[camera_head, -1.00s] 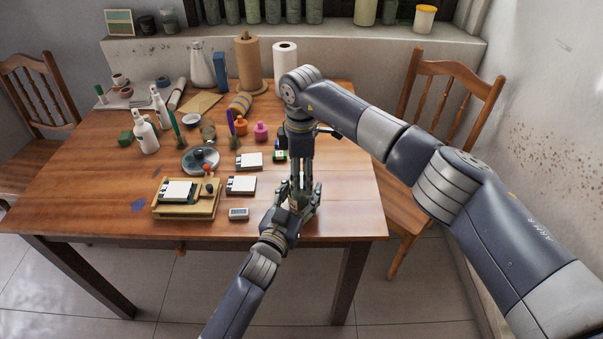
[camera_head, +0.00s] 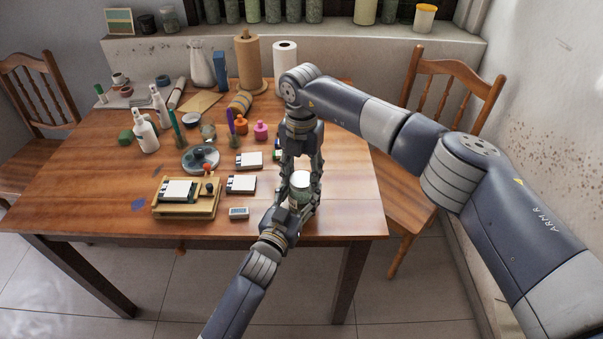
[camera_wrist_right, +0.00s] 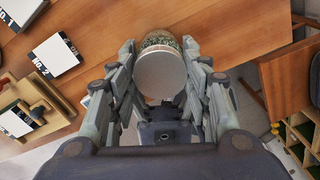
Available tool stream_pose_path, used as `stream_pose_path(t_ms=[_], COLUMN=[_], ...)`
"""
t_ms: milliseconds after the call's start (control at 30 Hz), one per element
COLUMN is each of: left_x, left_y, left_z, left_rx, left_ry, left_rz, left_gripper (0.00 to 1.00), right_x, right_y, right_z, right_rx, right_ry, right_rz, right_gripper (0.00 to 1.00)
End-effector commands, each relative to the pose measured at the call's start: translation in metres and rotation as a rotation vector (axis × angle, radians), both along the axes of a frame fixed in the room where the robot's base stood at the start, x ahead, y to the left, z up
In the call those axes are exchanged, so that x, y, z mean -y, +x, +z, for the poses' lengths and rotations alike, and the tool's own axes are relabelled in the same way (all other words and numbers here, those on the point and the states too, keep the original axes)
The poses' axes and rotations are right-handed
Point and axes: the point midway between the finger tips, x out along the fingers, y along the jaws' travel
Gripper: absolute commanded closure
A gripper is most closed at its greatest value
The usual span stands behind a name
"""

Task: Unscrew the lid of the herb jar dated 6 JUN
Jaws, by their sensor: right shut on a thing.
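The herb jar (camera_head: 298,199) stands upright near the table's front right edge; its pale lid (camera_head: 300,180) faces up. My right gripper (camera_head: 302,184) reaches down from above, shut on the lid with one finger on either side. In the right wrist view the round pale lid (camera_wrist_right: 160,75) sits between the fingertips, with green herbs showing through the glass beyond it. My left gripper (camera_head: 297,208) comes from the front, low at the jar, its fingers around the glass body and partly hidden. No date is readable on the jar.
A wooden tray (camera_head: 158,211) with a white-labelled block, white-labelled cards (camera_head: 241,185) and a small grey device (camera_head: 238,213) lie left of the jar. Bottles and paper rolls (camera_head: 248,62) stand farther back. The table right of my grippers is clear.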

Motion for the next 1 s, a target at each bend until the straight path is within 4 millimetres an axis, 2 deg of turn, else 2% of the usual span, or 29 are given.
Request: stream_pose_path(t_ms=[1000], left_x=[0.0002], left_y=[-0.0004], left_z=[-0.0010], left_rx=[-0.002], left_ry=[0.001], left_rz=[0.000], left_gripper=[1.00], right_x=[0.0002], right_y=[0.0005], right_z=[0.0015], right_rx=[0.002], right_ry=[-0.002], right_rz=[1.937], right_gripper=[0.83])
